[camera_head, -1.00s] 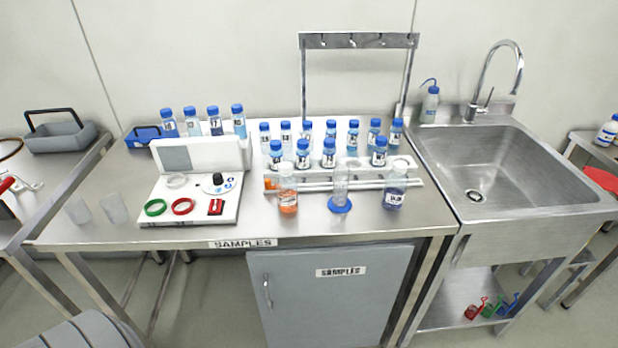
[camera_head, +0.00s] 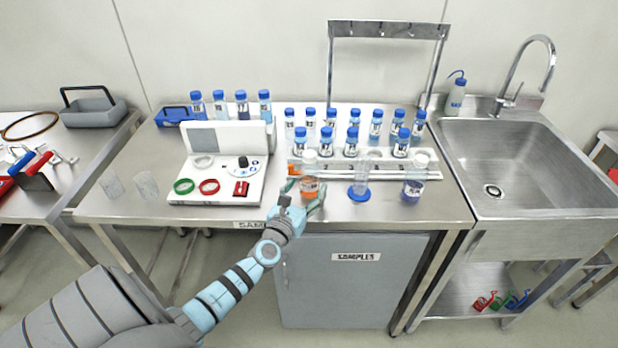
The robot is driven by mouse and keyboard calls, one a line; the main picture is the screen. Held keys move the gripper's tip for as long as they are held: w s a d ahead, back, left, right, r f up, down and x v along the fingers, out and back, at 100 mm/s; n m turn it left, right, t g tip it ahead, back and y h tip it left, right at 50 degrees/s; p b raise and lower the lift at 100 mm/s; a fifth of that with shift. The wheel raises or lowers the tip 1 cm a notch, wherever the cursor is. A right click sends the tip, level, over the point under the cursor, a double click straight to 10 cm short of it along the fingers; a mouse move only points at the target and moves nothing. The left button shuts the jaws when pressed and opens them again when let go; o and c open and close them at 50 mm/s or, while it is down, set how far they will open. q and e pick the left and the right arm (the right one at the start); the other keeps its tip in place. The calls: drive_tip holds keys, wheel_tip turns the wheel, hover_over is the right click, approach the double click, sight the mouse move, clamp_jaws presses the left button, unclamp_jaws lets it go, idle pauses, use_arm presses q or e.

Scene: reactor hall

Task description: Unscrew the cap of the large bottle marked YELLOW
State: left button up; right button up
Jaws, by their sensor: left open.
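I cannot read the word YELLOW on any bottle. A large clear bottle with orange contents (camera_head: 309,187) stands at the front of the samples table, with a pale top. Another large bottle with dark blue-violet contents (camera_head: 412,188) stands to its right, also pale-topped. My left gripper (camera_head: 304,197) is open at the orange bottle's lower front, with teal fingers showing close to it. Whether they touch the bottle I cannot tell. My right gripper is not in view.
A clear cylinder on a blue base (camera_head: 359,190) stands between the two bottles. A rack (camera_head: 434,171) and rows of blue-capped sample bottles (camera_head: 351,141) are behind. A white device (camera_head: 228,187) with green and red rings is left. The sink (camera_head: 530,165) is right.

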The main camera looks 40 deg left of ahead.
sight(305, 183)
use_arm(q)
drive_tip(key=x, duration=0.2)
drive_tip(key=b+x, duration=0.1)
drive_tip(key=x, duration=0.1)
drive_tip(key=shift+w+a+r, duration=0.1)
drive_tip(key=shift+a+r, duration=0.1)
drive_tip(key=shift+a, duration=0.25)
drive_tip(key=shift+r, duration=0.1)
drive_tip(key=c, duration=1.3)
drive_tip(key=shift+r, duration=0.1)
